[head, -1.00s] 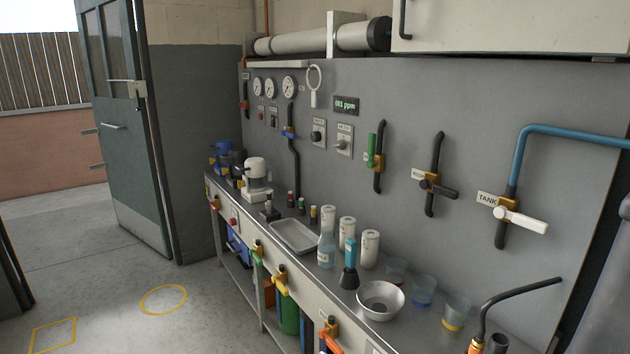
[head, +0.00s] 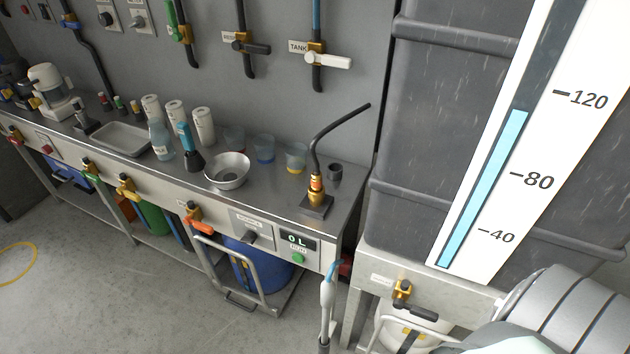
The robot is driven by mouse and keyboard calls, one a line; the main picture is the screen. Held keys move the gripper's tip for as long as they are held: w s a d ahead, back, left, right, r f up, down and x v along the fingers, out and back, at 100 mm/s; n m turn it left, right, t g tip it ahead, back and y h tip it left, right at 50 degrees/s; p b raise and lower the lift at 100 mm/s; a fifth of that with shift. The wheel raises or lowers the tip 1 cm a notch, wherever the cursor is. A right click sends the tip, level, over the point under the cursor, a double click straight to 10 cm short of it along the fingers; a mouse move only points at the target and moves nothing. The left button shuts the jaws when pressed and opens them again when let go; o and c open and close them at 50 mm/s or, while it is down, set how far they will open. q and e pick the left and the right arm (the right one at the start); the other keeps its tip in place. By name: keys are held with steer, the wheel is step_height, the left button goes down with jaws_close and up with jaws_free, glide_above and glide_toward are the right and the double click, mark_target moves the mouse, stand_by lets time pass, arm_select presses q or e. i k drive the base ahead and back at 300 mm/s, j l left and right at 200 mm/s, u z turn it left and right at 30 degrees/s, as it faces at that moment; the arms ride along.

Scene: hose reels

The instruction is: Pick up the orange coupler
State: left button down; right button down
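I cannot pick out a thing that is surely the orange coupler. An orange band (head: 316,184) sits on the brass base of a black bent spout (head: 318,140), upright at the right end of the bench. An orange-handled brass valve (head: 195,216) is on the bench's front face. Neither of my grippers shows in the head view.
The steel bench (head: 282,195) holds a metal bowl (head: 228,172), cups, bottles and a tray (head: 121,138). A dark tank (head: 440,110) with a level gauge (head: 485,185) stands at right. A blue drum (head: 262,268) is below the bench.

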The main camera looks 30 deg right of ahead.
mark_target(316, 179)
steer(key=z, duration=0.55)
steer(key=i+j+z, duration=0.15)
steer(key=z, duration=0.25)
steer(key=i+j+z, duration=0.1)
steer(key=z, duration=0.35)
steer(key=j+z, duration=0.4)
steer(key=i+j+z, duration=0.1)
steer(key=z, duration=0.3)
steer(key=j+z, duration=0.4)
